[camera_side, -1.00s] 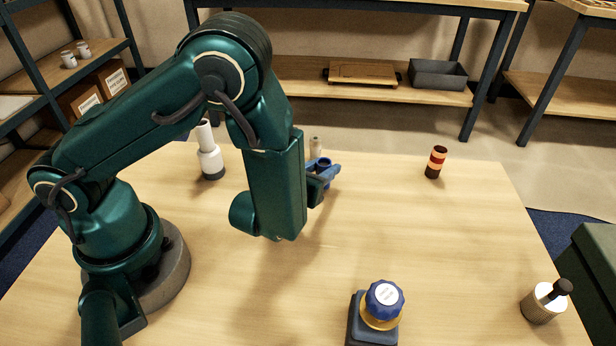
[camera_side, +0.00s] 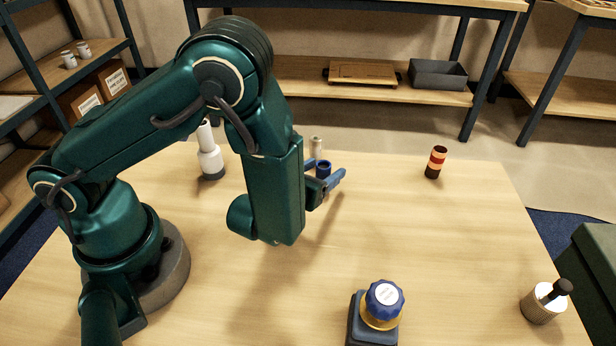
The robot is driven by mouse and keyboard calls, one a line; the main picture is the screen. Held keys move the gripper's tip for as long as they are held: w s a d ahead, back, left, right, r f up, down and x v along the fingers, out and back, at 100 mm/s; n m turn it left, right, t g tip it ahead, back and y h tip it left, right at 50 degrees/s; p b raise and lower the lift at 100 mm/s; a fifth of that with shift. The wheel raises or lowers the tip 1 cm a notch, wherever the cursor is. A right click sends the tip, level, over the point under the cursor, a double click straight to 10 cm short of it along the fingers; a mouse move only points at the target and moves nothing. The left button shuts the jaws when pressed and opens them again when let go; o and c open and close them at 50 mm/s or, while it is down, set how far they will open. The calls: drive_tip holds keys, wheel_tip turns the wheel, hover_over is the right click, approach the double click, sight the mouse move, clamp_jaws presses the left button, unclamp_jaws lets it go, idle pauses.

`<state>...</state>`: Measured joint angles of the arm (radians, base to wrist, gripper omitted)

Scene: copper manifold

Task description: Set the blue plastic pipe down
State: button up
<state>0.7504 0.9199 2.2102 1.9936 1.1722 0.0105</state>
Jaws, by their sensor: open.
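The blue plastic pipe (camera_side: 323,168) is a short blue cylinder at the back middle of the table, and it looks upright. Its lower part is hidden by my gripper, so I cannot see its base well. My gripper (camera_side: 327,175), with blue fingers, is open, and the fingers are spread to either side of the pipe on its near side. I cannot tell whether a finger still touches it.
A pale cylinder (camera_side: 317,146) stands just behind the pipe. A white bottle-like part (camera_side: 210,160) stands left, a red-banded cylinder (camera_side: 436,162) right. A blue-capped part (camera_side: 382,303) and a ribbed black-topped part (camera_side: 545,302) are in front. The middle right table is clear.

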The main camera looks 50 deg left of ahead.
sight(321, 172)
drive_tip(key=v, duration=0.5)
drive_tip(key=shift+s+d+r, duration=0.2)
drive_tip(key=shift+s, duration=0.1)
drive_tip(key=shift+s+r, duration=0.2)
drive_tip(key=shift+s, duration=0.25)
drive_tip(key=s+a+r+n+g+y, duration=0.35)
drive_tip(key=s+a+n+g, duration=0.6)
drive_tip(key=n, duration=0.85)
drive_tip(key=s+d+r+n+t+h, duration=0.1)
drive_tip(key=d+r+n+t+h, duration=0.1)
drive_tip(key=d+r+n+h, duration=0.5)
drive_tip(key=n+h, duration=0.1)
drive_tip(key=n, duration=0.5)
drive_tip(key=shift+s+d+r+t+h, duration=0.35)
